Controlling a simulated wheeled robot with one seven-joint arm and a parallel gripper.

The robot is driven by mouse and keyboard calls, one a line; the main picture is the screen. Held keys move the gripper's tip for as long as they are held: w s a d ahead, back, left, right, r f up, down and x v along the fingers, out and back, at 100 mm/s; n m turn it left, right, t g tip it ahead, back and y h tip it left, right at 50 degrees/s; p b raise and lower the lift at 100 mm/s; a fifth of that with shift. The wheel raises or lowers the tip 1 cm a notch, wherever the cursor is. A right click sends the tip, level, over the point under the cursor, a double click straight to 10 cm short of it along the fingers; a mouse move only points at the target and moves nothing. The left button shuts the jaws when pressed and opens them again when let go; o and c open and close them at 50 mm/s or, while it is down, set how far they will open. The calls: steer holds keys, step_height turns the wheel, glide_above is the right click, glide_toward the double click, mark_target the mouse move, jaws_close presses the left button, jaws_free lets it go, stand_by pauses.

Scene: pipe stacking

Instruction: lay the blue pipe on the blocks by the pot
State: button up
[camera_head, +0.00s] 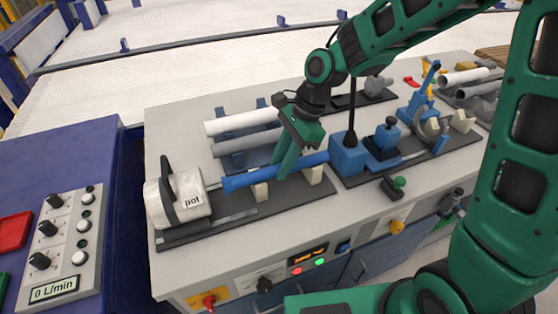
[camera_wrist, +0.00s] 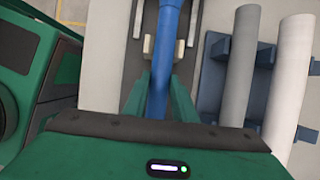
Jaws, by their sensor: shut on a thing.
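The blue pipe (camera_head: 259,176) lies lengthwise over the cream blocks (camera_head: 312,174) in the head view, with its left end near the pot (camera_head: 178,200). My gripper (camera_head: 284,168) is shut on the pipe near its middle. In the wrist view my gripper (camera_wrist: 160,100) has a finger on each side of the blue pipe (camera_wrist: 164,60), which runs away between a pair of cream blocks (camera_wrist: 149,46). Whether the pipe rests fully on the blocks or is just above them is hard to tell.
A white pipe (camera_head: 240,121) and a grey pipe (camera_head: 245,143) lie on a blue rack behind. A blue machine (camera_head: 348,154) stands close to the pipe's right end. A control panel (camera_head: 65,240) is at left. The bench front edge has knobs and lights.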

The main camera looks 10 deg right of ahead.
steer(key=o, duration=1.2)
steer(key=shift+c, duration=0.2)
steer(key=v, duration=1.1)
steer(key=s+d+n+t+h, duration=0.1)
steer(key=s+d+n, duration=0.1)
steer(key=d, duration=0.9)
steer(key=s+d+f+n+h, duration=0.2)
steer(key=s+d+n, duration=0.4)
steer(key=s+d, duration=1.4)
steer(key=shift+f+h, duration=0.25)
steer(key=shift+h, duration=0.25)
